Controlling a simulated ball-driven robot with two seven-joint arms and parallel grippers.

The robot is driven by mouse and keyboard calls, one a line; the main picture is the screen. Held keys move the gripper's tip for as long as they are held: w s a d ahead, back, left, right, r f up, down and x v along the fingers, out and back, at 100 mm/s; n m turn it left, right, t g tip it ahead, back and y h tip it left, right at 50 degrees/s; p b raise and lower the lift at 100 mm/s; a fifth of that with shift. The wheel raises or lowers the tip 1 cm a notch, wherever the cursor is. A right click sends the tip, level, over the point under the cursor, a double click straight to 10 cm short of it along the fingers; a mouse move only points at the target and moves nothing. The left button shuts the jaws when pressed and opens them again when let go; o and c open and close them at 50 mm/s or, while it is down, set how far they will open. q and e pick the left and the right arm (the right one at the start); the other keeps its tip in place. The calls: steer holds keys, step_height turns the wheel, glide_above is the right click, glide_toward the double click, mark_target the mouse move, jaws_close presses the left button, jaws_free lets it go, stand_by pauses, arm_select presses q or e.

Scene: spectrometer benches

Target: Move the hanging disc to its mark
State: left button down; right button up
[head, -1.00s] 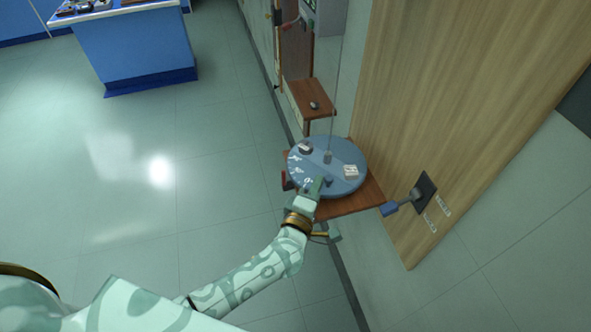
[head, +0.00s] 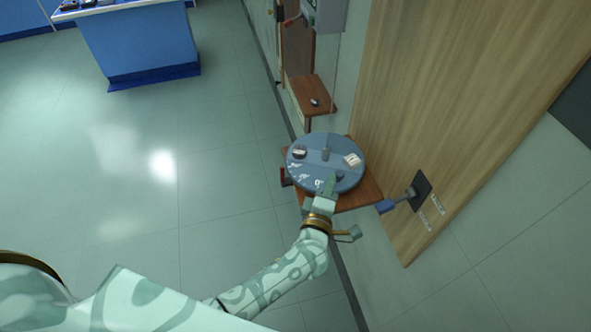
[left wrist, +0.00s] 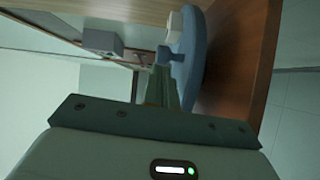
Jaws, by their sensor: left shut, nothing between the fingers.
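The blue-grey disc (head: 315,172) hangs level on a thin wire above a brown wooden shelf (head: 368,195). It carries a grey block (head: 299,152), a white block (head: 352,159), a central grey piece (head: 325,154) and white scale marks on its near left rim. My left gripper (head: 329,186) is shut and empty at the disc's near edge, beside a small blue peg (head: 340,176). In the left wrist view the fingers (left wrist: 162,90) point at the peg (left wrist: 166,57), with the disc (left wrist: 190,62) edge-on; contact is unclear. My right gripper is out of view.
A lever with a blue handle (head: 386,206) sticks out of a dark plate on the wooden wall panel (head: 430,100), right of the shelf. A smaller shelf (head: 312,92) lies farther back. A blue bench (head: 145,45) stands at the far left. The floor (head: 150,190) between is clear.

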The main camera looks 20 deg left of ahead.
arm_select(q)
steer(key=shift+d, duration=0.1)
stand_by(0.5)
steer(key=s, duration=1.6)
steer(key=s+a+f+m+g+h+b, duration=0.1)
steer(key=s+a+f+m+g, duration=0.3)
steer(key=f, duration=0.6)
steer(key=s+d+f+m+g+h+b, duration=0.1)
steer(key=s+f+m+h, duration=0.15)
steer(key=f+m, duration=0.5)
steer(key=s+a+f+m+g+b, duration=0.2)
steer(key=s+f+m+g, duration=0.15)
steer(key=f, duration=0.75)
steer(key=s+a+f+m+g+y, duration=0.1)
steer(key=s+a+f+m+g, duration=0.1)
steer(key=s+a+f, duration=0.2)
steer(key=s+a+f+m+g+y+b, duration=0.1)
steer(key=s+a+f+m+g, duration=0.1)
steer(key=s, duration=0.8)
steer(key=s+a+f+m+g+y+b, duration=0.1)
steer(key=s+a+f+m+g, duration=0.1)
steer(key=s+a+f+g, duration=0.2)
steer(key=s+a+f, duration=0.3)
steer(key=f, duration=0.1)
steer(key=shift+f, duration=0.2)
